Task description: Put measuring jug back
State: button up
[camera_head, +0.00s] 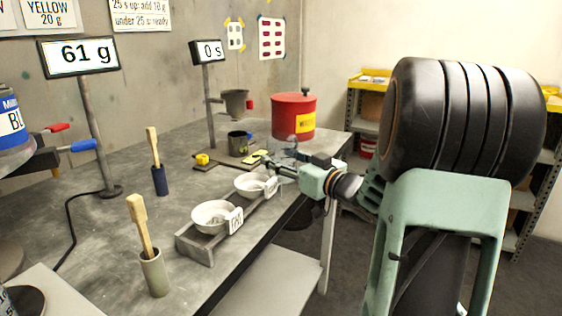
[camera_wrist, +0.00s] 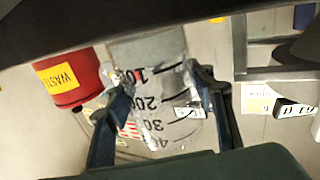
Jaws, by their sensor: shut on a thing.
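The measuring jug is clear, with black graduation marks; in the wrist view the jug (camera_wrist: 160,105) fills the space between my two fingers. My gripper (camera_wrist: 165,100) is shut on it, one finger against each side. In the head view my gripper (camera_head: 279,165) is over the right edge of the bench, just in front of the red waste can. There the jug (camera_head: 291,143) is only a faint clear shape by the fingers. Whether its base touches the bench is hard to tell.
The red waste can (camera_head: 293,117) stands behind my gripper; it also shows in the wrist view (camera_wrist: 70,78). Two white bowls (camera_head: 212,217) sit on a grey stand to the left. A dark cup (camera_head: 238,144) and a timer post (camera_head: 209,105) stand farther back. Brushes stand in holders (camera_head: 153,272).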

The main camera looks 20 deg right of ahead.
jog(key=shift+f, duration=0.1)
jog(key=o, duration=1.3)
jog(key=shift+r, duration=0.25)
jog(key=p+v, duration=0.2)
jog(key=v, duration=1)
jog(key=shift+f, duration=0.1)
